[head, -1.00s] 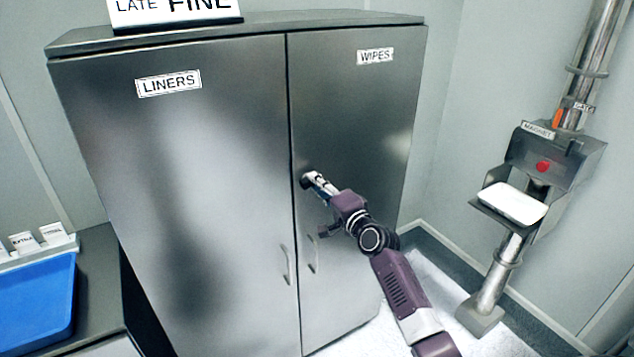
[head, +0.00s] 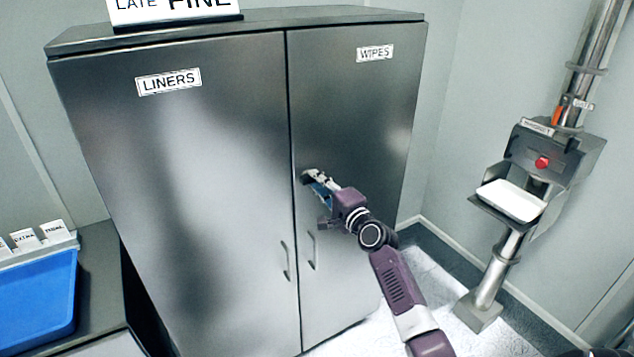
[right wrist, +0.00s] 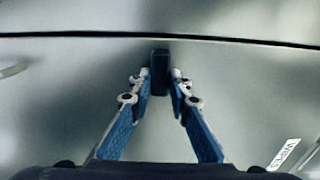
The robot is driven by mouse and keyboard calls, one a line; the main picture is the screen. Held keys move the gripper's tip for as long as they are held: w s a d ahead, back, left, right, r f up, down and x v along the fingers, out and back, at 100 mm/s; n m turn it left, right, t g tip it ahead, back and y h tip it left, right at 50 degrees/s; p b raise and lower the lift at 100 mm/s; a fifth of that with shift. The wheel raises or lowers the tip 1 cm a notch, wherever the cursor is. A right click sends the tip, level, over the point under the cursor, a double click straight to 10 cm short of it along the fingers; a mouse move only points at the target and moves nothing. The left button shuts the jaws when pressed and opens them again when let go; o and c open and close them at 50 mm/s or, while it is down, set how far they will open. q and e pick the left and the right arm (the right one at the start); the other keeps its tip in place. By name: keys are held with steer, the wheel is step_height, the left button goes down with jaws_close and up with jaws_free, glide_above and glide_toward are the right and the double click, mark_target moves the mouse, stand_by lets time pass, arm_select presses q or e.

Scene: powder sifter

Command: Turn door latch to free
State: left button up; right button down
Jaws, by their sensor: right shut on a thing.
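The steel cabinet has a left door (head: 190,190) labelled LINERS and a right door (head: 375,130) labelled WIPES; both are closed. The door latch (right wrist: 160,72) is a small dark block on the right door, close to the seam in the right wrist view. It stands across the seam's direction, its end just short of the seam line. My right gripper (right wrist: 160,82) is shut on it, one fingertip on each side. In the head view my right gripper (head: 311,178) is at the seam's right side and hides most of the latch. My left gripper is not in view.
Two bar handles, left (head: 286,262) and right (head: 311,250), flank the seam below my gripper. A blue tray (head: 40,300) is at the lower left. A metal column with a white tray (head: 512,200) stands at the right.

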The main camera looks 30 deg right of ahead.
steer(key=c, duration=1.8)
jaws_free()
steer(key=shift+s, duration=0.1)
steer(key=s, duration=1.1)
steer(key=shift+s, duration=0.4)
